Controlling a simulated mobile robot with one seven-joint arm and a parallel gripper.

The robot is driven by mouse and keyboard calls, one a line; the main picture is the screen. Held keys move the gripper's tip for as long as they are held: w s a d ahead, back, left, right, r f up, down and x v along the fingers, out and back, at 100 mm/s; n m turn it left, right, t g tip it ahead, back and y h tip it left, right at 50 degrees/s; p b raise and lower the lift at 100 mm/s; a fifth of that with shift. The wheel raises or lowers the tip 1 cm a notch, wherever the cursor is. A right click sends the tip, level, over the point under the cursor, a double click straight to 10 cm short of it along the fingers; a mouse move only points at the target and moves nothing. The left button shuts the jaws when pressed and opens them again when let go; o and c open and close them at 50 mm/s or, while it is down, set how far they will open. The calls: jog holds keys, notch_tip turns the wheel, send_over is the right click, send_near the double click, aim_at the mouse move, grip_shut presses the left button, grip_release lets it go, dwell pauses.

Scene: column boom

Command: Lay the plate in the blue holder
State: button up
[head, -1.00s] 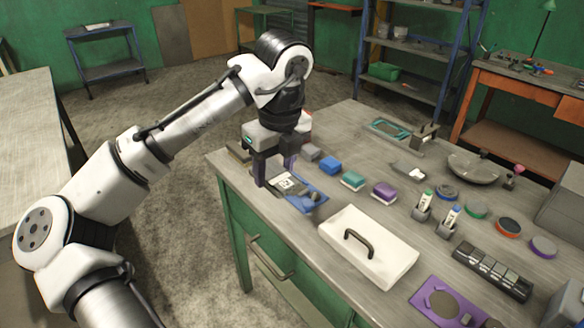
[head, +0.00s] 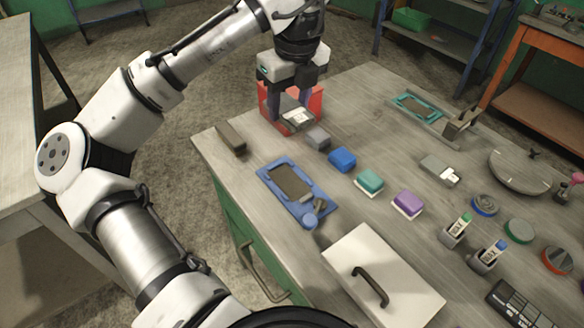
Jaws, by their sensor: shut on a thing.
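The plate (head: 297,117), a small grey piece with a white label, shows between the fingers of my gripper (head: 290,112). My gripper is shut on it, in front of a red object at the back left of the table. The fingers partly hide the plate, and its height above the table is hard to tell. The blue holder (head: 268,178) lies flat on the table, nearer the camera than my gripper and apart from it. It has a dark rectangular area in its middle and a round blue knob at its near end.
The red object (head: 316,103) stands behind my gripper. A dark block (head: 230,138) lies left of the holder. Grey (head: 318,137), blue (head: 342,159), teal (head: 369,181) and purple (head: 407,203) blocks line its right. A white lid with a handle (head: 390,268) lies in front.

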aim_at(289, 182)
notch_tip(289, 182, down, 20)
jog(key=shift+r+p, duration=0.15)
jog(key=shift+p, duration=0.25)
dwell(0.3)
jog(key=o, duration=1.4)
jog(key=shift+o, duration=0.2)
notch_tip(289, 182, up, 12)
jog(key=s+d, duration=0.1)
jog(key=shift+s+b, duration=0.3)
jog(key=shift+b, duration=0.15)
